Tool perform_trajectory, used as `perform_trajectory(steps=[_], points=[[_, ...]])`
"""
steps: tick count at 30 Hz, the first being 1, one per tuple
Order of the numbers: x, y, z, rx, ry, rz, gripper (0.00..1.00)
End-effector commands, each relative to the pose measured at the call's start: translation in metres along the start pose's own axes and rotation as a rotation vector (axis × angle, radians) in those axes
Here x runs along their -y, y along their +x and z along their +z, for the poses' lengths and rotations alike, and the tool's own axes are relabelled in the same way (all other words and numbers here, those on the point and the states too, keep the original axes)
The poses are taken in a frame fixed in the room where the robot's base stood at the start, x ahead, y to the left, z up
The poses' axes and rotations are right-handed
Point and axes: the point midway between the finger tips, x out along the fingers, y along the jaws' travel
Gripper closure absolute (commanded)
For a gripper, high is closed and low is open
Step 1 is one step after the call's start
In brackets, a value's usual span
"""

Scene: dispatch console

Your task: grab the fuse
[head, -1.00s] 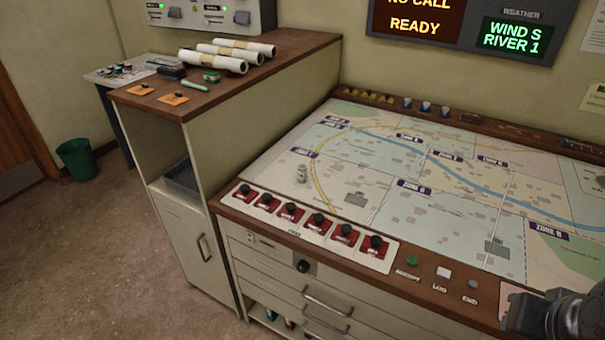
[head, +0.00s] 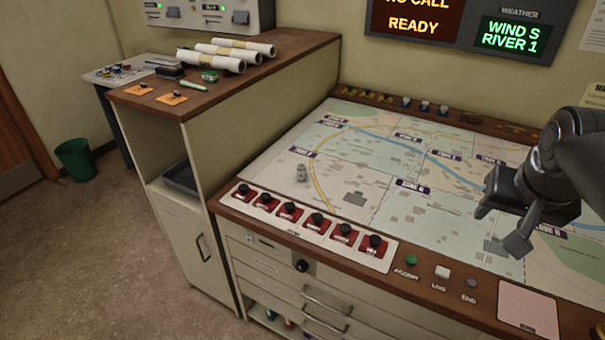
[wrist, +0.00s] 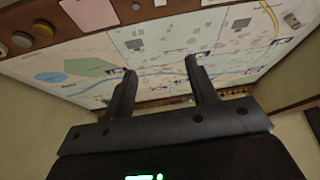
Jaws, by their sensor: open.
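I cannot pick out a fuse with certainty. A small grey upright piece (head: 301,173) stands on the left part of the map table (head: 385,215), and I cannot tell whether it is the fuse. What looks like the same piece shows near the top right of the wrist view (wrist: 291,20). My gripper (head: 500,228) is open and empty above the right part of the map, well to the right of that piece. In the wrist view its two fingers (wrist: 160,68) are apart, with only the map behind them.
A row of red switches (head: 317,220) lines the table's front left edge. A green button (head: 411,261) and a pink pad (head: 528,308) lie to their right. Small coloured parts line the back rail. Paper rolls (head: 225,55) lie on the higher cabinet (head: 265,75) at left.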

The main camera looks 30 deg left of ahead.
Motion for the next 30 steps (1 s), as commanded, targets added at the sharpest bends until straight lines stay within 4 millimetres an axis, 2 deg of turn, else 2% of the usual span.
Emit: perform_trajectory(steps=[1,6,11,15,22,26,30], points=[[0.012,0.006,-0.019,0.007,-0.013,-0.006,0.48],[0.051,0.025,-0.075,0.02,-0.043,-0.021,0.48],[0.097,0.05,-0.12,0.03,-0.07,-0.034,0.48],[0.143,0.076,-0.152,0.038,-0.094,-0.045,0.48],[0.228,0.128,-0.188,0.05,-0.134,-0.061,0.48],[0.28,0.16,-0.198,0.055,-0.154,-0.07,0.48],[0.338,0.196,-0.199,0.061,-0.178,-0.078,0.48]])
